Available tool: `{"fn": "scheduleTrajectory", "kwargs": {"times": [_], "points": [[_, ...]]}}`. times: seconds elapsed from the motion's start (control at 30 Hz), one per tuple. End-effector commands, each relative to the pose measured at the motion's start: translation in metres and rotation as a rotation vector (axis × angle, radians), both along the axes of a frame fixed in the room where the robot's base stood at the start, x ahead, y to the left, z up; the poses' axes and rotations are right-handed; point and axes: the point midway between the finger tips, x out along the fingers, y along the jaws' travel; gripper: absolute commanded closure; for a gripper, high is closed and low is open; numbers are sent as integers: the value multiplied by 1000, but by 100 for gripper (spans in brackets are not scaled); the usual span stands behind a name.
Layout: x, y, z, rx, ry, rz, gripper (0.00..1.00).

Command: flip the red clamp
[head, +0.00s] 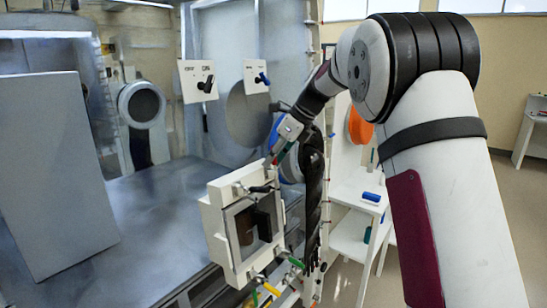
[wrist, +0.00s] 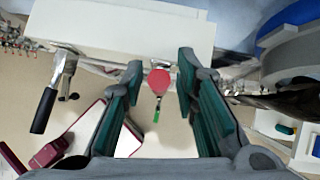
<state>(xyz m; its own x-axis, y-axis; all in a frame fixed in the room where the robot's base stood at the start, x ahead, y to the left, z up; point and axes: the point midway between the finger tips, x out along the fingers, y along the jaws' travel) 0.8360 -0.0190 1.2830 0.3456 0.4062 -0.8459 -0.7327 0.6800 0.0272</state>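The red clamp (wrist: 159,80) shows a rounded red handle end in the wrist view, against the side of a white box (wrist: 120,28). My gripper (wrist: 161,68) is open, with one teal-padded finger on each side of the red handle. Gaps show between the handle and both fingers, so I see no grip. In the head view my gripper (head: 282,150) is small at the upper right of the white windowed box (head: 214,222), with a bit of the red clamp (head: 275,160) at its tip. The clamp's base is mostly hidden.
A black-handled clamp (wrist: 44,108) is left of my gripper in the wrist view. A green handle (wrist: 156,115) shows beyond the red one. Green (head: 296,262) and yellow (head: 271,289) handles sit low on the box. A white shelf (head: 352,222) stands at right.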

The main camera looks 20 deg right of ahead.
Motion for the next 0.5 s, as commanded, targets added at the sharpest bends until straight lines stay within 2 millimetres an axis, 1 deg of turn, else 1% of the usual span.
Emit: {"fn": "scheduleTrajectory", "kwargs": {"times": [0.33,0.43,0.5], "points": [[-1,-1,3,1,-2,0,68],[-4,-5,11,0,-4,-1,68],[-7,-9,20,0,-4,-1,68]]}}
